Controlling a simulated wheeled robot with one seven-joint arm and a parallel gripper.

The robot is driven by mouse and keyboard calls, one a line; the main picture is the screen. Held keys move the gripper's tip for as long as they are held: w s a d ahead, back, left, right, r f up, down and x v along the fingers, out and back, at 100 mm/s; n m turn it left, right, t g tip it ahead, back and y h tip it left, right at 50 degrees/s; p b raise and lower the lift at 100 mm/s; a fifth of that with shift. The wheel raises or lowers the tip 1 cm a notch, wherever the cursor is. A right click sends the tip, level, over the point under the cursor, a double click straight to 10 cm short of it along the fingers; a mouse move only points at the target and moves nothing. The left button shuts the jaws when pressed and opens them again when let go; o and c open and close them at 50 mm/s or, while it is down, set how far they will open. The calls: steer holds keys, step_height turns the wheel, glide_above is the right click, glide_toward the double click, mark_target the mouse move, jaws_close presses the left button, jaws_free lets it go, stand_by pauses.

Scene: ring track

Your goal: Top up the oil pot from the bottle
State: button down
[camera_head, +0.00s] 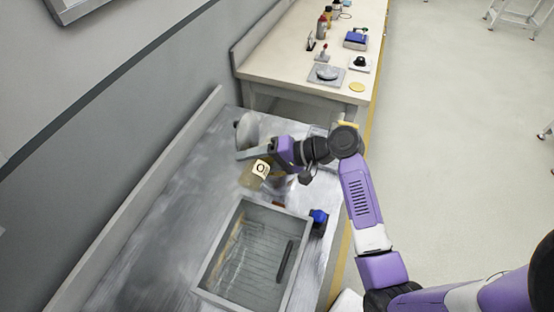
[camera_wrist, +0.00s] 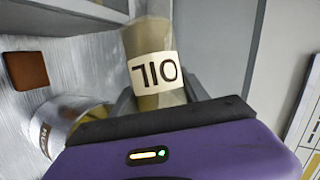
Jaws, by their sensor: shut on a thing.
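My gripper (camera_head: 262,151) is shut on the oil bottle, over the metal bench. The oil bottle (camera_head: 252,181) holds yellowish oil and has a white label; it looks tilted in the head view. In the wrist view the bottle (camera_wrist: 150,42) stands between the fingers, its OIL label facing the camera and reading upside down. A clear pot (camera_wrist: 62,128) with a label and yellowish contents shows at the lower left there, partly hidden by my gripper. In the head view the pot is mostly hidden near my wrist. I cannot tell whether oil is flowing.
A grey open-topped basin (camera_head: 208,283) stands on the bench in front, with a blue-topped item (camera_head: 320,216) beside it. A pale rounded object (camera_head: 247,128) is behind my gripper. A brown square (camera_wrist: 27,70) lies near the pot. A farther table (camera_head: 290,62) carries several small items.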

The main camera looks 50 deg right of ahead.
steer(key=shift+d+f, duration=0.15)
steer(key=shift+f, duration=0.35)
steer(key=shift+r+p, duration=0.3)
steer(key=shift+r, duration=0.45)
steer(key=shift+a+f+n+h+b, duration=0.3)
steer(key=shift+a+n+h+b, duration=0.1)
steer(key=shift+n+h, duration=0.1)
steer(key=shift+d+f+n+h+b, duration=0.3)
steer(key=shift+f+n+h+b, duration=0.2)
steer(key=shift+f+n+b, duration=0.1)
steer(key=shift+w+d+r, duration=0.1)
steer(key=shift+d, duration=0.15)
steer(key=n+h, duration=0.1)
steer(key=n+t+h+b, duration=0.1)
steer(key=h, duration=0.1)
steer(key=n+h+b, duration=0.1)
steer(key=n, duration=0.1)
steer(key=shift+a+f, duration=0.2)
steer(key=shift+a, duration=0.1)
steer(key=shift+a+r+n+t+h+b, duration=0.2)
steer(key=shift+r+n+t+h, duration=0.15)
steer(key=shift+r+n+h, duration=0.25)
steer(key=shift+a+r+n+t+h+b, duration=0.1)
steer(key=shift+r+n+t+h+b, duration=0.1)
steer(key=shift+r+n+t+h, duration=0.25)
